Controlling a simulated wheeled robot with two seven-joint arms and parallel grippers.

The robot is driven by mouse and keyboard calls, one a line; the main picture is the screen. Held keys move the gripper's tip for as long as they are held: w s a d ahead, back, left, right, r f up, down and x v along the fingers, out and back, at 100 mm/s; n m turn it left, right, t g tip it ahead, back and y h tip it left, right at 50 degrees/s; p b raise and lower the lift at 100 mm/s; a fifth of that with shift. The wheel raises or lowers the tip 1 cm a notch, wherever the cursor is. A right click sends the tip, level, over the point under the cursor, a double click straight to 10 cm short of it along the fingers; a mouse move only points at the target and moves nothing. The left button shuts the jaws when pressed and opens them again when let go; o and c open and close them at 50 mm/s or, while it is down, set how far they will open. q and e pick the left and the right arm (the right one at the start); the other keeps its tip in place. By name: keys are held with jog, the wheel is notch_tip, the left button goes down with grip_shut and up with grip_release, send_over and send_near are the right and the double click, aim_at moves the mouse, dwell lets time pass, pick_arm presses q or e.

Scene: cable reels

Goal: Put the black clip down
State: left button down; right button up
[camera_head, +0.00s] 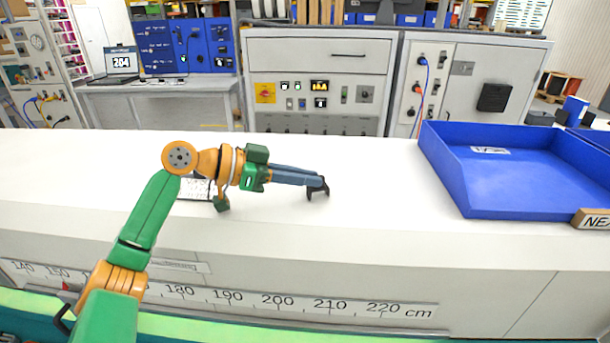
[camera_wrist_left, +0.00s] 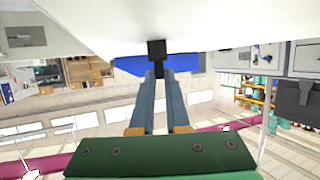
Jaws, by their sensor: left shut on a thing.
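The black clip (camera_head: 318,188) is at the tips of my left gripper (camera_head: 322,181), low over the white table (camera_head: 380,190). The clip is small and dark, with prongs hanging down toward the table surface. I cannot tell whether its lower ends touch the table. In the left wrist view the clip (camera_wrist_left: 157,50) sits between the tips of the two long blue-grey fingers (camera_wrist_left: 160,75), which are shut on it. My right gripper is in neither view.
The table between clip and tray is clear. A ruler strip (camera_head: 255,299) runs along the front.

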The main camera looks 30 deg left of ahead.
pick_arm(q)
jog(key=shift+w+f, duration=0.1)
jog(key=shift+f, duration=0.05)
jog(key=c, duration=0.9)
grip_release()
jog(key=shift+r, duration=0.2)
jog(key=b+v, duration=0.2)
jog(key=v, duration=0.1)
jog(key=b+v, duration=0.1)
jog(key=v, duration=0.1)
jog(key=shift+s+a+f, duration=0.15)
jog(key=shift+s+f, duration=0.1)
jog(key=shift+f, duration=0.05)
jog(key=v, duration=0.4)
jog(key=b+v, duration=0.1)
jog(key=v, duration=0.1)
jog(key=shift+s+a+r, duration=0.1)
jog(key=shift+s+r, duration=0.15)
jog(key=shift+r, duration=0.2)
jog(key=shift+w, duration=0.1)
